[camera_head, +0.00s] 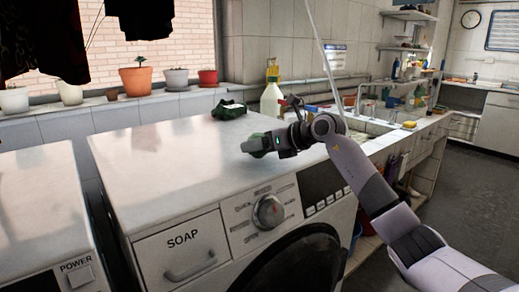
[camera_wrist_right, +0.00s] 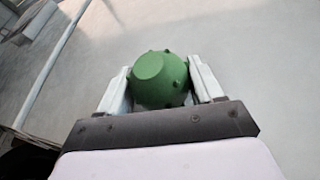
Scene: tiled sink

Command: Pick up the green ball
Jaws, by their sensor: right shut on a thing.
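The green ball (camera_wrist_right: 160,80) is dark green with small studs and a flat face. In the right wrist view it sits between the two fingers of my right gripper (camera_wrist_right: 162,88), which touch it on both sides. In the head view my right gripper (camera_head: 254,147) is over the front right part of the washing machine top, and the ball (camera_head: 262,143) shows only partly, hidden by the fingers. I cannot tell from the pictures how far the ball is above the surface. My left gripper is not in view.
The washing machine (camera_head: 180,150) has a mostly clear white top. A dark green and white item (camera_head: 229,109) lies near its back edge. A spray bottle (camera_head: 271,98) stands behind my right gripper. Potted plants (camera_head: 137,80) line the ledge. The sink counter (camera_head: 385,137) is at the right.

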